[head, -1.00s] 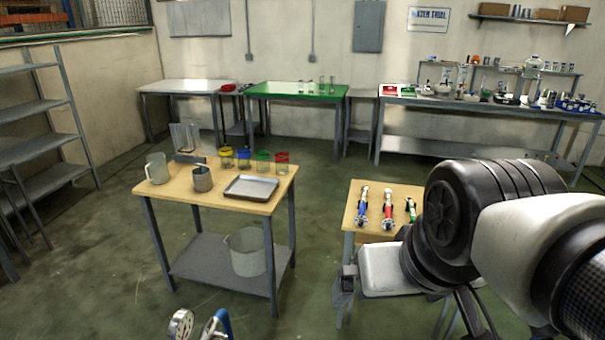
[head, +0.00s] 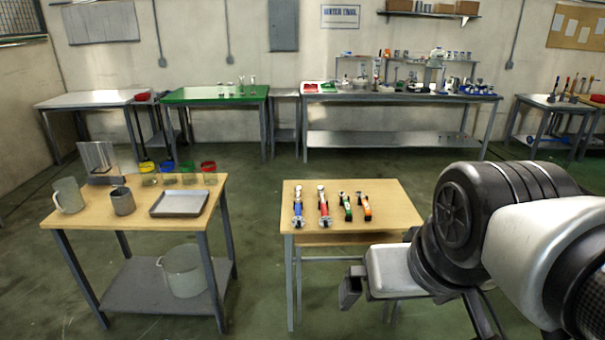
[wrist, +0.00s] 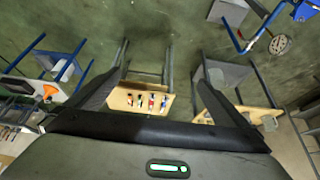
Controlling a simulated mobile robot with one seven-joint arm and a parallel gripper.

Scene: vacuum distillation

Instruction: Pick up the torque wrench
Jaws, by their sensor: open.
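Several hand tools lie side by side on a small wooden table (head: 385,220). From left they are a blue-handled tool (head: 298,208), a red-handled tool (head: 324,208), a green-and-black tool (head: 347,206) and an orange-and-black tool (head: 365,207). They are too small to tell which is the torque wrench. In the wrist view the same tools appear in reversed order, with the red one (wrist: 151,102) near the middle. My gripper (wrist: 159,82) is open and empty, its fingers spread wide, well apart from the tools. In the head view my arm is right of the table.
A second wooden table (head: 80,225) at left holds jugs, a metal tray (head: 180,203) and colour-rimmed beakers. A green table (head: 215,96) and a long bench (head: 400,98) line the back wall. Open floor lies between the two wooden tables.

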